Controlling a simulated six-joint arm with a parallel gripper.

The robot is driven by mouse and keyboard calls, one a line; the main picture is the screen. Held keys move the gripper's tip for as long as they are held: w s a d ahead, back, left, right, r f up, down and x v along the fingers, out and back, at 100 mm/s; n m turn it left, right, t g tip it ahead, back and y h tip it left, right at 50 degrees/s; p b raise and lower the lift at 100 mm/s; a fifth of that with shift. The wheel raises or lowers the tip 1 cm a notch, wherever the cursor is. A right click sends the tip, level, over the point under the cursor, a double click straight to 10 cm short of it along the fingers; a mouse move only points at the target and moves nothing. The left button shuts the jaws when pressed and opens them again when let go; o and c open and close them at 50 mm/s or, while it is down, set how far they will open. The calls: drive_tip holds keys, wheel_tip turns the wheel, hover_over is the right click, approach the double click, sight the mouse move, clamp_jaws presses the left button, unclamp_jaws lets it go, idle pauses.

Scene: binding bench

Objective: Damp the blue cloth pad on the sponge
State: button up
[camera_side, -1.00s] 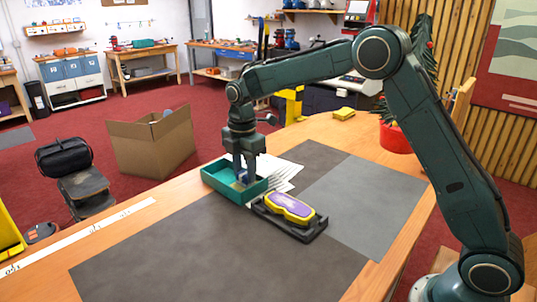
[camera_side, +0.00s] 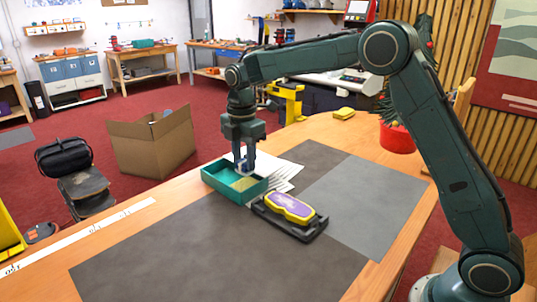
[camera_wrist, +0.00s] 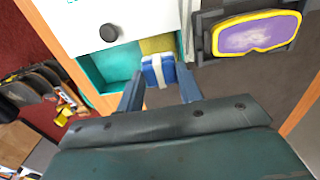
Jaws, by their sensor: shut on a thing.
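My gripper (camera_side: 244,163) is shut on the blue cloth pad (camera_wrist: 158,71), which has a white band across it. The pad is held above the teal tray (camera_side: 222,184), partly hidden by the fingers in the side view. The yellowish sponge (camera_side: 246,184) lies in the right part of the tray. In the wrist view the sponge (camera_wrist: 158,45) shows just beyond the pad, and the tray's left part (camera_wrist: 118,62) looks empty. The pad appears clear of the sponge.
A purple and yellow object (camera_side: 290,207) sits in a dark holder (camera_side: 300,234) right of the tray. White sheets (camera_side: 282,172) lie behind the tray. A dark grey mat (camera_side: 200,260) in front is clear. A yellow block (camera_side: 344,113) and red pot (camera_side: 397,138) stand farther back.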

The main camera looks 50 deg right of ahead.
sight(244, 161)
drive_tip(key=shift+r, duration=1.7)
drive_tip(key=s+r+m, duration=0.1)
drive_tip(key=m, duration=0.1)
drive_tip(key=s+d+r+m, duration=0.1)
drive_tip(key=m, duration=0.1)
drive_tip(key=shift+m, duration=0.3)
drive_tip(key=s+d+r+m, duration=0.2)
drive_tip(key=s+r+m, duration=0.3)
drive_tip(key=m, duration=0.8)
drive_tip(key=shift+s, duration=0.7)
